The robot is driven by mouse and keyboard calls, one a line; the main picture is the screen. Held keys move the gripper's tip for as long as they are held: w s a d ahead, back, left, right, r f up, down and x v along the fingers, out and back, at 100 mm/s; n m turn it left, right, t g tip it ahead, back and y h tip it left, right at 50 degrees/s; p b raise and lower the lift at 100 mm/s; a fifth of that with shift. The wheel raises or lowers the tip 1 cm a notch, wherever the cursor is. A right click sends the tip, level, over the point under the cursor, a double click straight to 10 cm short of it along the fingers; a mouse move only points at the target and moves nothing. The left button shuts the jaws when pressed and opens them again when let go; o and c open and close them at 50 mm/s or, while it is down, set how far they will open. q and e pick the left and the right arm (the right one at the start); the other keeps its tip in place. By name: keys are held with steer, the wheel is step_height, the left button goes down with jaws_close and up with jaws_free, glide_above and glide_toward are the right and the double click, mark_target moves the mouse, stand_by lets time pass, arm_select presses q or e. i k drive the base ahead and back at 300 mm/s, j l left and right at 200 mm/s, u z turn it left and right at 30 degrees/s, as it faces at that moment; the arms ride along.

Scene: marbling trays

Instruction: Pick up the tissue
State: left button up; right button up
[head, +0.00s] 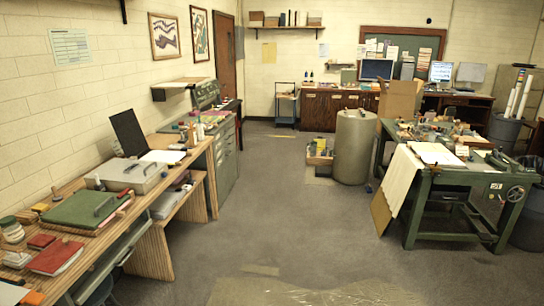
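I cannot make out a tissue for certain in the head view. A small white item (16,260) lies on the near end of the left bench, too small to tell what it is. Pale sheets (436,154) lie on the green table at the right, and one long cream sheet (404,182) hangs over its left edge. Neither of my grippers shows in this view.
A long wooden bench (150,196) runs along the left wall with a green case (84,209), a grey metal box (133,175) and a red book (54,256). A grey drum (355,147) stands mid-room beside a crate (319,154). The grey floor (270,215) between is open.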

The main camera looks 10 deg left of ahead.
mark_target(158, 155)
steer(key=i+l, duration=0.1)
steer(key=i, duration=4.95)
steer(key=i+u, duration=0.35)
steer(key=i, duration=0.45)
steer(key=i+u, duration=0.35)
steer(key=i, duration=0.45)
steer(key=i+u, duration=0.45)
steer(key=i+l+u, duration=0.15)
steer(key=u, duration=0.35)
steer(key=i+l+u, duration=0.3)
steer(key=u, duration=0.15)
steer(key=i+l+u, duration=0.25)
steer(key=u, duration=0.2)
steer(key=i+l+u, duration=0.15)
steer(key=l+u, duration=1.25)
steer(key=i+l+u, duration=0.2)
steer(key=l, duration=0.15)
steer(key=i+l+u, duration=0.15)
steer(key=l, duration=0.15)
steer(key=l+u, duration=0.2)
steer(key=l, duration=0.2)
steer(key=i, duration=0.05)
